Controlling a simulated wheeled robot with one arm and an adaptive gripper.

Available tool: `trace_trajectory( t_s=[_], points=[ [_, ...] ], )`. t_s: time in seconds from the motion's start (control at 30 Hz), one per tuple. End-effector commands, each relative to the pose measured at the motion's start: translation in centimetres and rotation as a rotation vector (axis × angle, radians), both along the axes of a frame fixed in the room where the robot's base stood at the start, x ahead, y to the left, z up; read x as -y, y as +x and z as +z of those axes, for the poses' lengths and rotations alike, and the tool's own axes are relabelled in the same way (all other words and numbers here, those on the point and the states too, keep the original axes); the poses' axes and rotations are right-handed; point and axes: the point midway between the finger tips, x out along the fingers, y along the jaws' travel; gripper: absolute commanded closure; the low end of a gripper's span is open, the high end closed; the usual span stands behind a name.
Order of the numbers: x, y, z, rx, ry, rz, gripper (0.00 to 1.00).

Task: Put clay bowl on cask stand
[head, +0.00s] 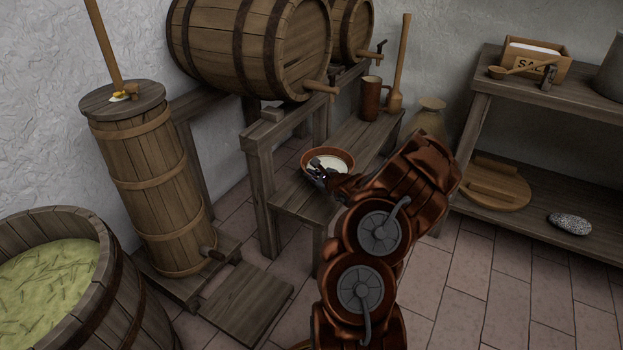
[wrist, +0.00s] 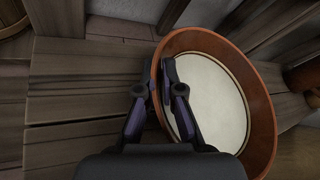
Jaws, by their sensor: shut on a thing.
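The clay bowl (head: 338,157), brown outside with a pale inside, is at the low front shelf of the cask stand (head: 297,198). My gripper (head: 318,170) is shut on the bowl's near left rim. In the wrist view the bowl (wrist: 262,112) fills the right half, and the fingers of my gripper (wrist: 168,88) pinch its left wall. The bowl looks level, over or on the shelf planks (wrist: 80,85). I cannot tell whether its base touches the planks.
Casks (head: 250,45) lie on the upper stand. A brown mug (head: 371,98) and a wooden mallet (head: 397,75) stand farther back on the low shelf. A churn (head: 150,185) and an open tub (head: 60,280) are at left. A table (head: 545,110) with a salt box is at right.

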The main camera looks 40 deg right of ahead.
Motion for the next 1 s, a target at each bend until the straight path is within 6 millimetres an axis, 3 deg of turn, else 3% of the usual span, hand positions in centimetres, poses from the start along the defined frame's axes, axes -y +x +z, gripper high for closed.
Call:
trace_trajectory(
  t_s=[0.33, 0.6, 1.0],
  points=[
    [0.06, 0.04, -0.02, 0.002, -0.002, 0.000, 1.00],
    [0.04, -0.01, -0.12, 0.000, -0.001, 0.000, 0.68],
    [0.03, -0.13, 0.12, -0.001, 0.000, 0.000, 0.68]
  ],
)
